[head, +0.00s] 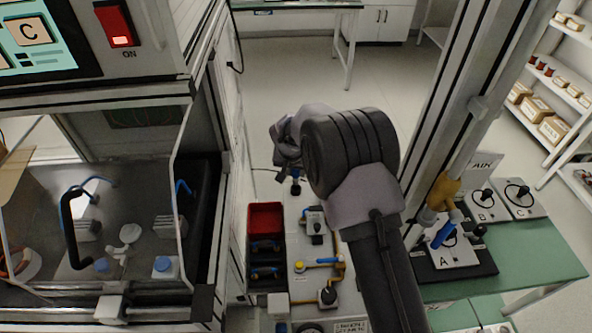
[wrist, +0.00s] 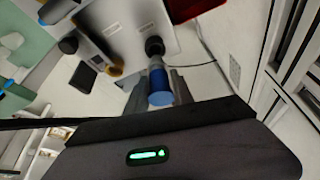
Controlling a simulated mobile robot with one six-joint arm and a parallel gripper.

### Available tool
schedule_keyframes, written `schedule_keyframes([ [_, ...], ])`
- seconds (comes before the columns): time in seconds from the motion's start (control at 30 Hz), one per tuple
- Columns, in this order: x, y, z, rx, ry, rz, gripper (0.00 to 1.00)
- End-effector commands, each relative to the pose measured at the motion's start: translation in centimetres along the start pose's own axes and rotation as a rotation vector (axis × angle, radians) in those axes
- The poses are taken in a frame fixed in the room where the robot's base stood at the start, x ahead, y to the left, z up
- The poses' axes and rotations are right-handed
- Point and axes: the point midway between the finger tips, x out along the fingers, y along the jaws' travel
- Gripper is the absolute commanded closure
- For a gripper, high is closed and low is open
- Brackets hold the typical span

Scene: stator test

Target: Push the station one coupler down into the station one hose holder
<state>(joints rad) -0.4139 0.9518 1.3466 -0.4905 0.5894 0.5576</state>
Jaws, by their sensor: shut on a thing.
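My gripper (head: 292,168) is at the far end of the white station panel (head: 296,215), with its fingers pointing down. In the wrist view, my gripper (wrist: 160,92) is shut on the coupler (wrist: 160,88), which has a blue end and a grey-blue body. The coupler's far end meets a round black holder (wrist: 155,47) at the edge of the white panel (wrist: 125,25). I cannot tell how deep the coupler sits in it.
A red bin (head: 265,218) stands left of the panel, with dark bins holding blue-handled parts below it. A metal post (head: 478,105) and green table (head: 540,255) stand right. A glazed cabinet is left.

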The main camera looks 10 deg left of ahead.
Motion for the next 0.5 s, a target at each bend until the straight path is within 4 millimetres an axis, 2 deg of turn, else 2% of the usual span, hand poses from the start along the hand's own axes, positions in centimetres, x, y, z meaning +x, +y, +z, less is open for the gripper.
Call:
schedule_keyframes([
  [0.27, 0.1, 0.0, 0.1, 0.000, 0.000, 0.000, 1.00],
  [0.5, 1.1, 0.0, 0.5, 0.000, 0.000, 0.000, 1.00],
])
